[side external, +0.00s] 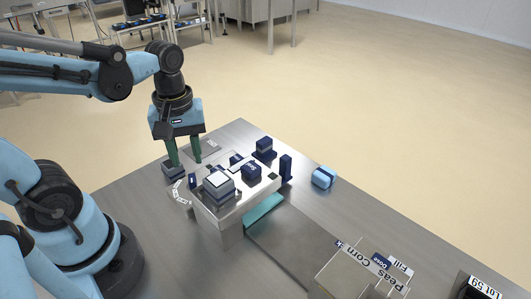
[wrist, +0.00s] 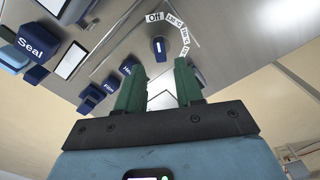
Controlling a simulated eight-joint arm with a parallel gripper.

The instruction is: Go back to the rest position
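My gripper (side external: 186,161) hangs pointing down over the far left corner of the tray sealer's table. Its two green fingers stand apart, with nothing seen held between them. In the wrist view my gripper (wrist: 159,80) also shows the fingers apart, with a gap between them. The tray sealer (side external: 232,207) is a pale metal housing with dark blue controls, to the right of and below the fingers. A dark blue knob (wrist: 158,49) with a white mark lies beyond the fingertips, beside a curved scale (wrist: 176,27) that starts with "Off". Whether a fingertip touches the dark block (side external: 173,169) below it cannot be told.
A blue "Seal" button (wrist: 32,46) and a "Heat" button (wrist: 128,66) sit on the panel. A light blue block (side external: 324,178) lies on the table (side external: 300,223). A bin labelled "Peas Corn" (side external: 355,275) and a "Lot 59" sign (side external: 485,288) stand at the front right. Open floor lies beyond.

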